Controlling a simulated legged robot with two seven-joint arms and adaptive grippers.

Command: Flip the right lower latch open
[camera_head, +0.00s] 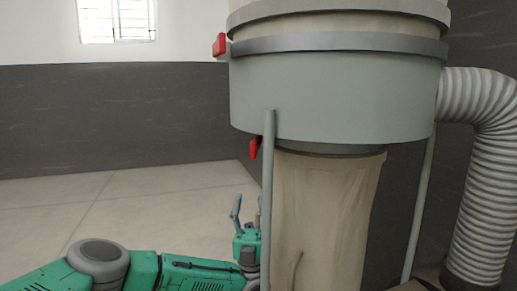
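A large grey-green drum (335,95) stands in front of me with a pale cloth bag (325,215) hanging under it. One red latch (219,45) sticks out at its upper left, by the metal band. Another red latch (255,147) hangs at its lower left edge, beside a grey post. No latch shows on the right side of the drum. My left gripper (248,203) points up below the lower red latch, apart from it. Its fingers are spread with nothing between them, and the post partly hides it. My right gripper is not in view.
A grey post (268,200) stands close to the right of my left gripper, and another post (418,205) stands at the right. A ribbed grey hose (487,160) curves down at the far right. The tiled floor (130,210) at left is clear.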

